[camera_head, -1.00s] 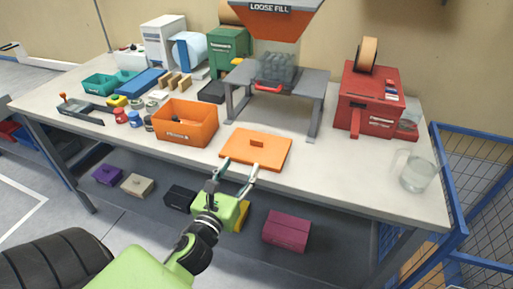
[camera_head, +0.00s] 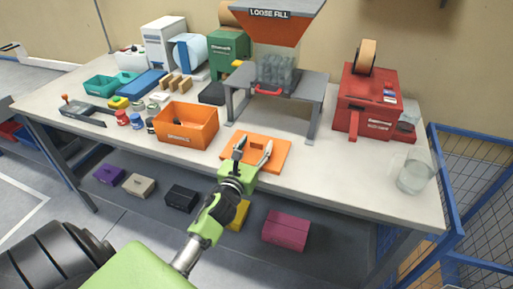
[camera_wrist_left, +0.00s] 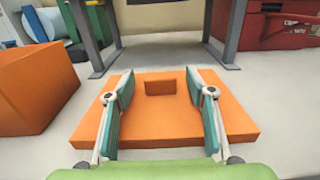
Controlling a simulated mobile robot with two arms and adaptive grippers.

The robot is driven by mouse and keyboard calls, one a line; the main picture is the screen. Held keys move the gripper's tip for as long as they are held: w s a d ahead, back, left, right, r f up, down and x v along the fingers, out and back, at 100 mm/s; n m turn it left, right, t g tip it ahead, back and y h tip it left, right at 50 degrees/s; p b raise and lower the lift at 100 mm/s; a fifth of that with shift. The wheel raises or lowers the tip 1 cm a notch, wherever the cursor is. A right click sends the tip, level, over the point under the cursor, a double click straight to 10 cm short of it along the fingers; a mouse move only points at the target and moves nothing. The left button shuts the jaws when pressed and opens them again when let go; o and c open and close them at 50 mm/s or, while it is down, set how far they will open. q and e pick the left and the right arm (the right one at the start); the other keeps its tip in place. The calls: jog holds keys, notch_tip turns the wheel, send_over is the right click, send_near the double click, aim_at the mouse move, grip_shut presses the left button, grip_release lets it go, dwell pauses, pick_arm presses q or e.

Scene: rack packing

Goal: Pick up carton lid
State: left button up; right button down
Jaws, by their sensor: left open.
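The carton lid (camera_head: 276,158) is a flat orange slab with a small raised orange handle block (camera_head: 257,146), lying on the white table in front of the grey stand. In the left wrist view the lid (camera_wrist_left: 165,123) spans the middle, its handle (camera_wrist_left: 160,87) upright near the far part. My left gripper (camera_head: 253,152) is open and empty, its fingers over the lid. In the wrist view the two fingers (camera_wrist_left: 161,97) flank the handle on the left and right, with gaps on both sides. My right gripper is not in view.
The open orange carton (camera_head: 187,135) stands just left of the lid. The grey stand (camera_head: 278,82) with a glass-like bundle is behind it. A red tape machine (camera_head: 367,105) and a clear jug (camera_head: 413,176) stand to the right. The table front right of the lid is clear.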

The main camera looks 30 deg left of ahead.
pick_arm(q)
jog(key=shift+w+a, duration=0.15)
jog(key=shift+w, duration=0.5)
jog(key=c, duration=1.2)
jog(key=shift+r, duration=0.15)
